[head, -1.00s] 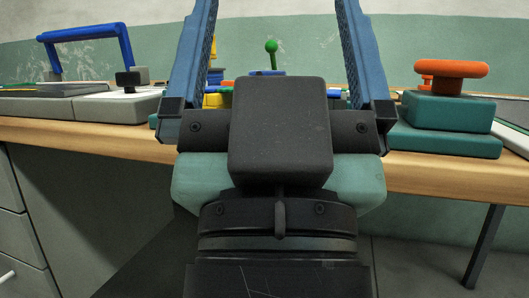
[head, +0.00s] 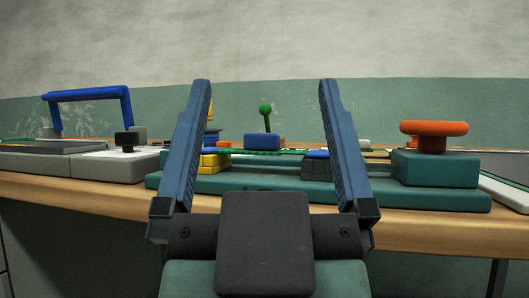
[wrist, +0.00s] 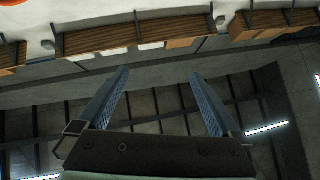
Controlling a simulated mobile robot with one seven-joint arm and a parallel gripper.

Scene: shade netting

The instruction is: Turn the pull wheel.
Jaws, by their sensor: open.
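An orange round wheel (head: 434,130), the only wheel-like thing I see, sits flat on a short orange stem. The stem stands on a teal block (head: 435,168) at the right of the bench. My gripper (head: 265,85) is in the middle of the head view, its two blue fingers pointing up and spread wide. It is open, with nothing between the fingers. It is to the left of the wheel and nearer to me, not touching it. In the wrist view my gripper (wrist: 160,75) is also open and empty, and the wheel does not show clearly.
A teal base (head: 400,197) runs along the bench behind my fingers. A green-knobbed lever (head: 265,112), a blue block (head: 262,142) and yellow blocks (head: 215,162) stand around it. A blue handle (head: 88,95) and a black knob (head: 127,139) are at left. The wooden bench edge (head: 440,228) is in front.

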